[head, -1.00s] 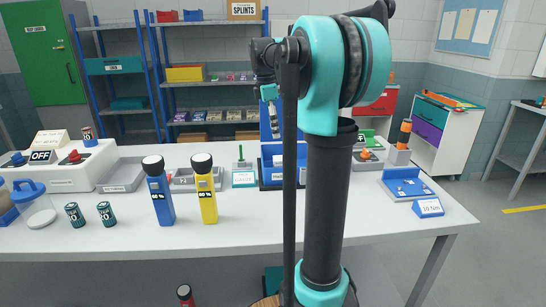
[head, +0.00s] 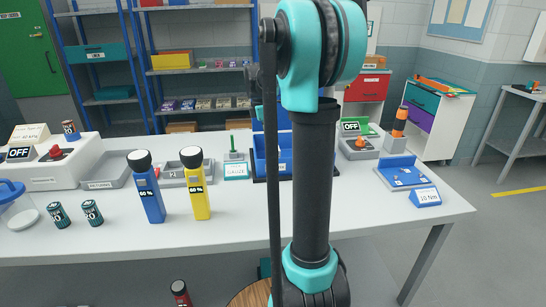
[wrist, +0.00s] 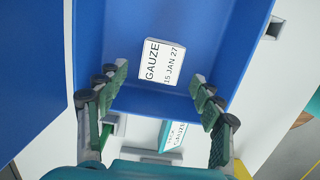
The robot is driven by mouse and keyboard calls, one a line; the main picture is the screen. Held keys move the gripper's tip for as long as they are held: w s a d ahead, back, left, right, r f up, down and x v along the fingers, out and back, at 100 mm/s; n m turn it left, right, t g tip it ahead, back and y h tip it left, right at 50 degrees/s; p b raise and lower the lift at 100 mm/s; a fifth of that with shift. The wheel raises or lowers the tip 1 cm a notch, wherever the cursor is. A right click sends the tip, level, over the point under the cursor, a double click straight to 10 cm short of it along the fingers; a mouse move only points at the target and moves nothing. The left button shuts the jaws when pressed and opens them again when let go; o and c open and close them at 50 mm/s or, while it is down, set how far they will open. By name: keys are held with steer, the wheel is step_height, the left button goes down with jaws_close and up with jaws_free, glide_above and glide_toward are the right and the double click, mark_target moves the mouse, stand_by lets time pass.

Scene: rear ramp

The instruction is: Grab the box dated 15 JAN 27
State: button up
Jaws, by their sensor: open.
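A small white box (wrist: 162,62) printed "GAUZE 15 JAN 27" lies in a blue bin (wrist: 215,35) in the wrist view. My gripper (wrist: 159,78) is open and empty, one finger to the left of the box and one to the right. The fingers appear nearer the camera than the box, and I see no contact. The blue bin (head: 287,163) also shows in the head view on the table, partly behind my arm. The box cannot be made out there, and my gripper is mostly hidden behind the arm.
A teal-and-white label stand (wrist: 172,135) reading "GAUZE" is beside the bin. Blue (head: 148,190) and yellow (head: 195,187) flashlights stand on the table (head: 330,228). A grey tray (head: 172,172) lies left of the bin; a blue tray (head: 405,174) is at right.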

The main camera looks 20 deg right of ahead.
mark_target(273, 156)
steer(key=shift+s+d+f, duration=0.1)
steer(key=shift+d+f, duration=0.15)
steer(key=shift+f, duration=0.7)
steer(key=shift+w+d+f, duration=0.1)
steer(key=shift+d+f, duration=0.15)
steer(key=shift+f, duration=0.65)
steer(key=shift+s+d+f, duration=0.1)
steer(key=shift+d+f, duration=0.15)
steer(key=shift+f, duration=0.7)
steer(key=shift+c, duration=0.3)
steer(key=c, duration=1.2)
